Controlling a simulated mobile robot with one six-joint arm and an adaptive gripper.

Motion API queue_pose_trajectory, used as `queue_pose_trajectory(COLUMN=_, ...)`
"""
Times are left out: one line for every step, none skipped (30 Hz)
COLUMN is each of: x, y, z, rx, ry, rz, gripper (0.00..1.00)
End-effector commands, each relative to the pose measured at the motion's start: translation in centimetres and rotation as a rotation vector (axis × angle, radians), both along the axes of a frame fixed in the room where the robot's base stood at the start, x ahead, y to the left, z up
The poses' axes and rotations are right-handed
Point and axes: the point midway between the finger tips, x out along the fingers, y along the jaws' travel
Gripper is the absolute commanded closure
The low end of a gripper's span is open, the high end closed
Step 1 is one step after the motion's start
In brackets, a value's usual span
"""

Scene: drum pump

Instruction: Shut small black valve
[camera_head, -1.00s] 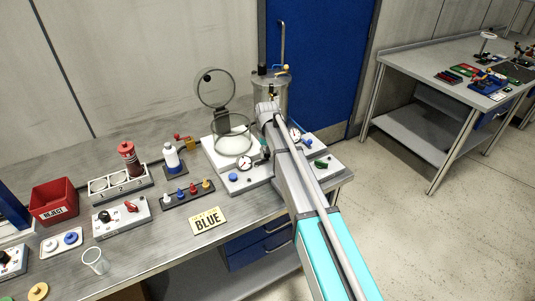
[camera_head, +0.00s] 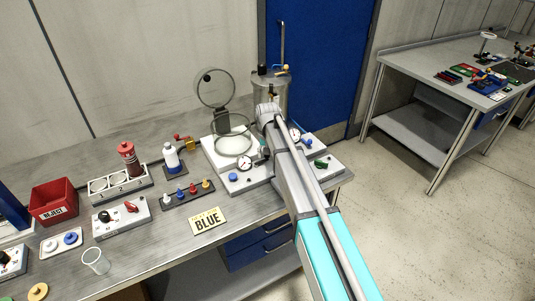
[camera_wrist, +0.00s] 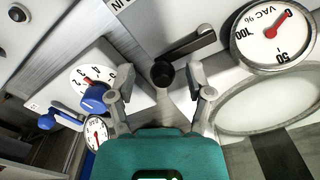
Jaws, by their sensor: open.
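The small black valve shows in the wrist view as a dark round knob with a grey-black lever (camera_wrist: 188,46) running up and right from it. My gripper (camera_wrist: 157,78) is open in the wrist view, with one finger to the left of the round end and one to the right. The round end lies in the gap between the fingertips. I cannot tell whether a finger touches it. In the head view my arm hides most of the valve area.
A vacuum gauge (camera_wrist: 275,33) and a clear round lid (camera_wrist: 268,103) lie to the right. A dial with a blue knob (camera_wrist: 95,98) and a blue-handled valve (camera_wrist: 50,119) are to the left. The metal drum (camera_head: 271,84) stands behind my arm in the head view.

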Motion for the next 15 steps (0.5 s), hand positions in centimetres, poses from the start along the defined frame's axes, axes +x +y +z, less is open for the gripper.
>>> queue_pose_trajectory(x=-0.2, y=-0.1, z=0.0, rx=0.0, ry=0.0, rz=-0.026, gripper=0.33)
queue_pose_trajectory(x=-0.3, y=-0.1, z=0.0, rx=0.0, ry=0.0, rz=-0.044, gripper=0.33)
queue_pose_trajectory(x=-0.4, y=-0.2, z=0.0, rx=0.0, ry=0.0, rz=-0.069, gripper=0.33)
queue_pose_trajectory(x=-0.5, y=-0.2, z=0.0, rx=0.0, ry=0.0, rz=-0.089, gripper=0.33)
queue_pose_trajectory(x=-0.6, y=-0.3, z=0.0, rx=0.0, ry=0.0, rz=-0.108, gripper=0.33)
queue_pose_trajectory(x=-0.7, y=-0.3, z=0.0, rx=0.0, ry=0.0, rz=-0.134, gripper=0.33)
queue_pose_trajectory(x=-0.6, y=-0.3, z=0.8, rx=0.0, ry=0.0, rz=-0.129, gripper=0.33)
queue_pose_trajectory(x=-0.6, y=-0.3, z=1.1, rx=0.0, ry=0.0, rz=-0.128, gripper=0.33)
queue_pose_trajectory(x=-0.5, y=-0.3, z=1.4, rx=0.0, ry=0.0, rz=-0.127, gripper=0.33)
queue_pose_trajectory(x=-0.5, y=-0.3, z=1.7, rx=0.0, ry=0.0, rz=-0.127, gripper=0.33)
queue_pose_trajectory(x=-0.5, y=-0.3, z=1.9, rx=0.0, ry=0.0, rz=-0.127, gripper=0.33)
queue_pose_trajectory(x=-0.5, y=-0.2, z=2.3, rx=0.0, ry=0.0, rz=-0.126, gripper=0.33)
queue_pose_trajectory(x=-0.5, y=-0.2, z=2.5, rx=0.0, ry=0.0, rz=-0.126, gripper=0.33)
queue_pose_trajectory(x=-0.5, y=-0.2, z=2.8, rx=0.0, ry=0.0, rz=-0.126, gripper=0.33)
queue_pose_trajectory(x=-0.6, y=-0.2, z=3.1, rx=0.0, ry=0.0, rz=-0.126, gripper=0.33)
